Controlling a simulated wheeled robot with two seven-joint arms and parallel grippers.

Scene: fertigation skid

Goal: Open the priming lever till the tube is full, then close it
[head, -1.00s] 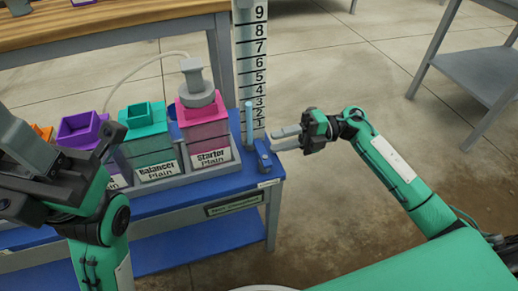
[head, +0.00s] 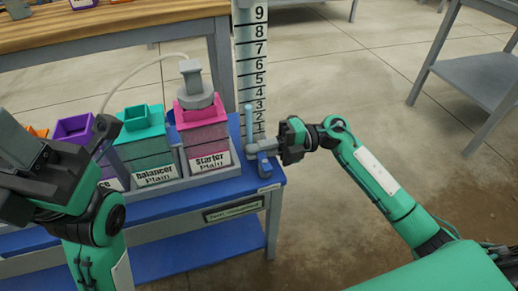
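The tall tube (head: 248,60) with a numbered scale stands at the back edge of the blue bench; I cannot make out a liquid level in it. A light blue upright rod (head: 248,120) stands in front of its lower end. A small blue lever-like part (head: 265,165) sits at the bench's right corner, partly covered by my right gripper. My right gripper (head: 262,148) has its fingertips at this part and the rod's foot; whether they grip anything is hidden. My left gripper (head: 62,142) is at the left, fingers apart and empty, in front of the bins.
A pink bin labelled Starter (head: 205,135) with a grey cap, a teal bin labelled Balancer (head: 147,145) and a purple bin (head: 75,128) stand in a row on the blue bench (head: 225,195). A grey table (head: 480,60) stands far right. The floor between is clear.

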